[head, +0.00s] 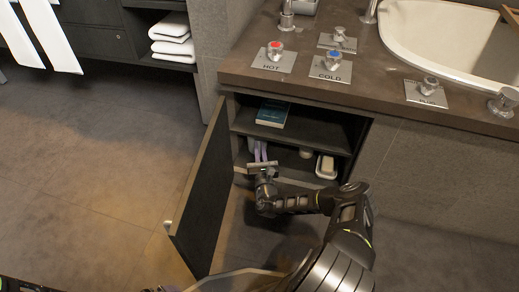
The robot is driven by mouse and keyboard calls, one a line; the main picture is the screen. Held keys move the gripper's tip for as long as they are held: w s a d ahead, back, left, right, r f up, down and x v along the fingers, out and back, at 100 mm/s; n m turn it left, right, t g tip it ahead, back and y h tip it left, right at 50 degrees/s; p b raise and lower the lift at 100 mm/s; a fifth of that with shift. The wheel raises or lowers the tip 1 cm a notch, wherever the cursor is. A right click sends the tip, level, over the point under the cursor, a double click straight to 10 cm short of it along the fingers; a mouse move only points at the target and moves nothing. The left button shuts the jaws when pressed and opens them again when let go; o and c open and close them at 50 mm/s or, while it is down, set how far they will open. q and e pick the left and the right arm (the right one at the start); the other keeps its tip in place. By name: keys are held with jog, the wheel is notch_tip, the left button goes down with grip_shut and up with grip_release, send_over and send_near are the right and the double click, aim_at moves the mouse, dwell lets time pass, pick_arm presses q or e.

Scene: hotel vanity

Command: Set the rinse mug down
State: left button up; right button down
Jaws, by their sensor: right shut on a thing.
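My right gripper (262,164) reaches into the open cabinet under the vanity top, at the front of its lower shelf (290,172). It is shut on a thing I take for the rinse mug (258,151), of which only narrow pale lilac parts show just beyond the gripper. The rest is hidden, so I cannot tell whether it touches the shelf. My left gripper is not in view.
A white soap dish (326,166) and a small pale object (306,152) stand to the right on the lower shelf. A teal book (273,114) lies on the upper shelf. The open cabinet door (203,195) stands left of my right arm. The floor farther left is clear.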

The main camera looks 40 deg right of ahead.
jog(key=shift+f, duration=0.1)
jog(key=c, duration=1.5)
grip_release()
jog(key=shift+s, duration=0.15)
jog(key=p+v, duration=0.6)
jog(key=v, duration=0.6)
